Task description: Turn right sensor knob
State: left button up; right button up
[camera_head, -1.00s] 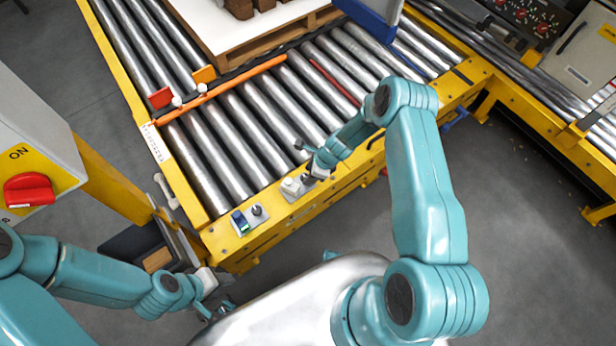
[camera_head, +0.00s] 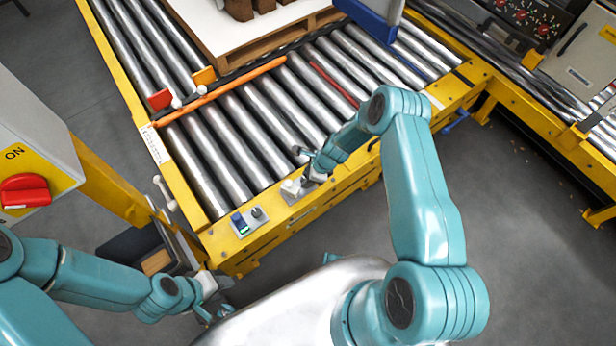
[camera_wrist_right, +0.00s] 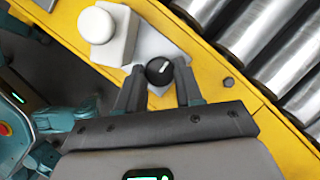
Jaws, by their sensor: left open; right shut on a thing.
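The right sensor knob (camera_wrist_right: 159,71) is a small black round knob with a white pointer mark, on a grey plate on the yellow conveyor frame. In the right wrist view my right gripper (camera_wrist_right: 161,84) has its two dark fingers on either side of it, shut on it. In the head view my right gripper (camera_head: 308,177) reaches down to that plate and hides the knob. A white sensor block (camera_wrist_right: 110,32) with a round cap stands beside the knob; it also shows in the head view (camera_head: 291,187). My left gripper (camera_head: 212,306) is open and empty, low and clear of the conveyor.
Metal rollers (camera_head: 222,146) lie behind the plates. A grey box with a red switch (camera_head: 25,191) stands at far left.

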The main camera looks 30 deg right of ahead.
jog(key=n+b, duration=0.1)
jog(key=n+g+b, duration=0.1)
jog(key=shift+w+f+n, duration=0.15)
jog(key=shift+f+n, duration=0.05)
jog(key=shift+n, duration=0.2)
jog(key=n+g+b, duration=0.1)
jog(key=n+b, duration=0.1)
jog(key=n+g+b, duration=0.1)
jog(key=n+b, duration=0.1)
jog(key=b, duration=0.1)
jog(key=n+b, duration=0.2)
jog(key=n, duration=0.1)
jog(key=shift+w+g, duration=0.25)
jog(key=shift+g, duration=0.15)
jog(key=shift+n+g+b, duration=0.3)
jog(key=shift+n+b, duration=0.7)
jog(key=n+g+b, duration=0.1)
jog(key=n+b, duration=0.1)
jog(key=n, duration=0.1)
jog(key=shift+w+n+b, duration=0.15)
jog(key=shift+n+b, duration=0.15)
jog(key=shift+a+r+n+g+h+b, duration=0.1)
jog(key=shift+n+g+h+b, duration=0.35)
jog(key=shift+n, duration=0.7)
jog(key=shift+a+r+n+g+h+b, duration=0.1)
jog(key=shift+n+g+h+b, duration=0.15)
jog(key=shift+n+h+b, duration=0.6)
jog(key=shift+n+y, duration=0.3)
jog(key=shift+n, duration=0.2)
